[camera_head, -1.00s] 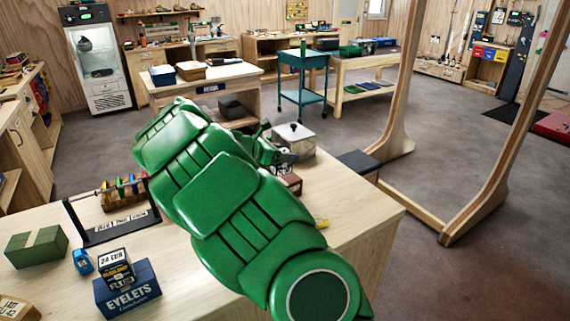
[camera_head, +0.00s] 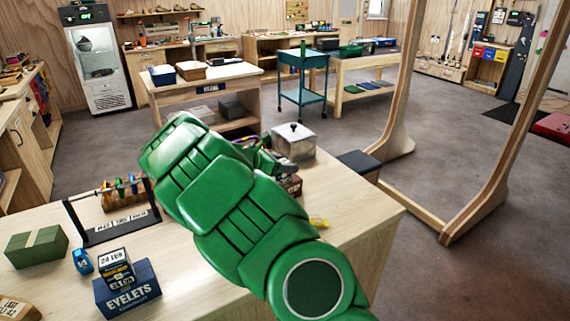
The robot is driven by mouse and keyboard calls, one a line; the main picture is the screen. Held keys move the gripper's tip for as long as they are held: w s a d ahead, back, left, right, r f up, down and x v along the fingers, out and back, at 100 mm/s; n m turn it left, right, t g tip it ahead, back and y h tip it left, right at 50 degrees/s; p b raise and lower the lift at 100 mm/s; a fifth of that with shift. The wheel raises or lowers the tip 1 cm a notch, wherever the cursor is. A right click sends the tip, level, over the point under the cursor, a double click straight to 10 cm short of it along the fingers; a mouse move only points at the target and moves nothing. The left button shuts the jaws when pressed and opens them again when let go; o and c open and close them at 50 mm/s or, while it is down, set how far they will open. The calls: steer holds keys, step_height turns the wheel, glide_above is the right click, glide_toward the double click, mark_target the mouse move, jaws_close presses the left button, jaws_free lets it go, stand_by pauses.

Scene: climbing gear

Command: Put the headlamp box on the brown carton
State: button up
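My gripper (camera_head: 266,160) is at the far end of my green arm, over the right part of the near bench. My arm hides most of it, and its fingers do not show clearly. A small dark red-brown box (camera_head: 292,186) shows in part just below and right of it; I cannot tell whether they touch. No label marks any box as the headlamp box. A tan-brown carton (camera_head: 16,308) with dark lettering is cut off at the bottom left corner; I cannot tell whether it is the brown carton of the task.
On the near bench (camera_head: 360,215) stand a grey lidded metal box (camera_head: 293,142), a rack with coloured pieces (camera_head: 110,215), a green box (camera_head: 37,246) and a blue eyelets box (camera_head: 128,290) bearing a small dark box (camera_head: 115,264). A wooden frame (camera_head: 480,205) stands at the right.

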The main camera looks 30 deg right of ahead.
steer(key=o, duration=0.4)
steer(key=shift+r, duration=0.2)
steer(key=v, duration=1.2)
steer(key=shift+f, duration=0.1)
